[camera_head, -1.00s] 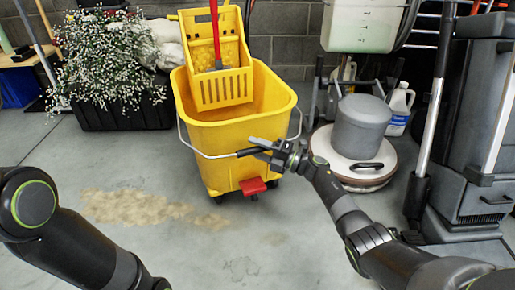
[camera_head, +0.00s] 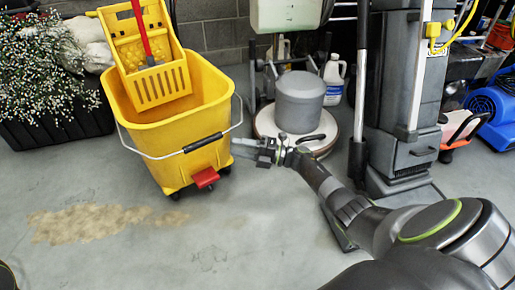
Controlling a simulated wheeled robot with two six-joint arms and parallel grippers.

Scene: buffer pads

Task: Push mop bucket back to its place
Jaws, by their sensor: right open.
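The yellow mop bucket (camera_head: 180,125) stands upright on the floor left of centre, with a yellow wringer (camera_head: 160,84) and a red mop handle (camera_head: 140,28) in it. Its wire handle with a black grip (camera_head: 203,142) hangs across the front, and a red pedal (camera_head: 205,178) sits low in front. My right gripper (camera_head: 250,146) is open beside the bucket's right side, near the handle; whether it touches the bucket cannot be told. My left gripper is out of view.
A floor machine with a grey round top (camera_head: 299,103) stands just behind my right gripper. A white jug (camera_head: 333,80), a tall grey machine (camera_head: 405,85) and a blue blower (camera_head: 497,112) are to the right. A flower planter (camera_head: 55,125) is at left. A brown stain (camera_head: 90,222) marks the open floor.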

